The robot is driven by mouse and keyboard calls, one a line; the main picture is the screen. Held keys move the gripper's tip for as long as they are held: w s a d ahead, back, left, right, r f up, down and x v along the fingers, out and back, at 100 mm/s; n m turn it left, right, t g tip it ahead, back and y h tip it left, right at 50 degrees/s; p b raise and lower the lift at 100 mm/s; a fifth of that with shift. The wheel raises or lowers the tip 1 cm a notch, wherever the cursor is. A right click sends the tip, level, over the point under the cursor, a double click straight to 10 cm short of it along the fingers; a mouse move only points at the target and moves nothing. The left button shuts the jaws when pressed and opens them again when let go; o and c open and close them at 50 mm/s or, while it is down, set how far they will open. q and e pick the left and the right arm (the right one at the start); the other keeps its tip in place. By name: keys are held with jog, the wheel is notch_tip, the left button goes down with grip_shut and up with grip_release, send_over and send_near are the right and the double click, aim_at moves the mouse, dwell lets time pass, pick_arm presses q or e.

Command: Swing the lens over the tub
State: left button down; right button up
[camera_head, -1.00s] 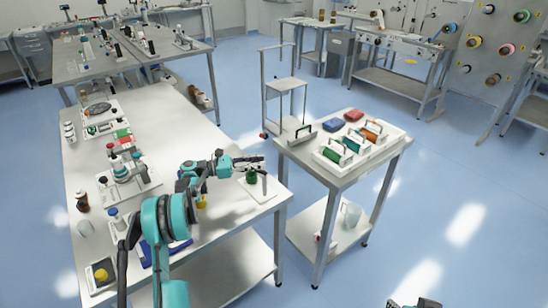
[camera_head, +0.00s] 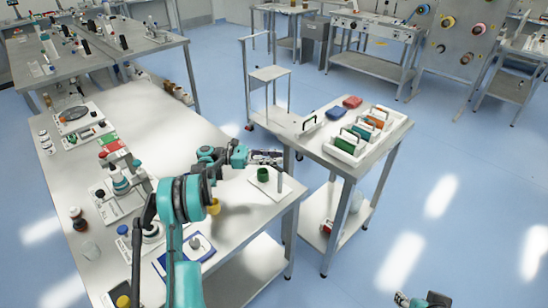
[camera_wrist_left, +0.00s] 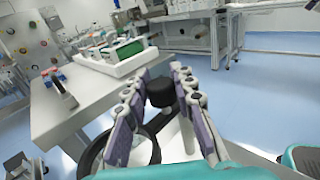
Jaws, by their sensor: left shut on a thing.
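A small green tub (camera_head: 263,175) stands on a white board (camera_head: 262,187) at the near right corner of the long table. A pale upright post (camera_head: 280,183) stands beside it. My left gripper (camera_head: 270,157) is above the tub, close to the post top. In the left wrist view its two fingers close on a black knob (camera_wrist_left: 160,92). A black ring (camera_wrist_left: 91,152), which looks like the lens rim, shows below the knob, partly behind the left finger. The lens is hard to make out in the head view. My right gripper (camera_head: 402,299) shows at the bottom edge, its jaws unclear.
A side table (camera_head: 385,160) stands right of the long table, across a narrow gap. It holds a white tray (camera_head: 340,155) with green and orange rolls, plus blue (camera_head: 336,114) and red (camera_head: 352,102) blocks. A yellow item (camera_head: 214,207) and blue-edged tray (camera_head: 183,262) lie nearer my arm.

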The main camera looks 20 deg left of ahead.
pick_arm(q)
jog(key=c, duration=1.2)
grip_release()
jog(key=v, duration=1.2)
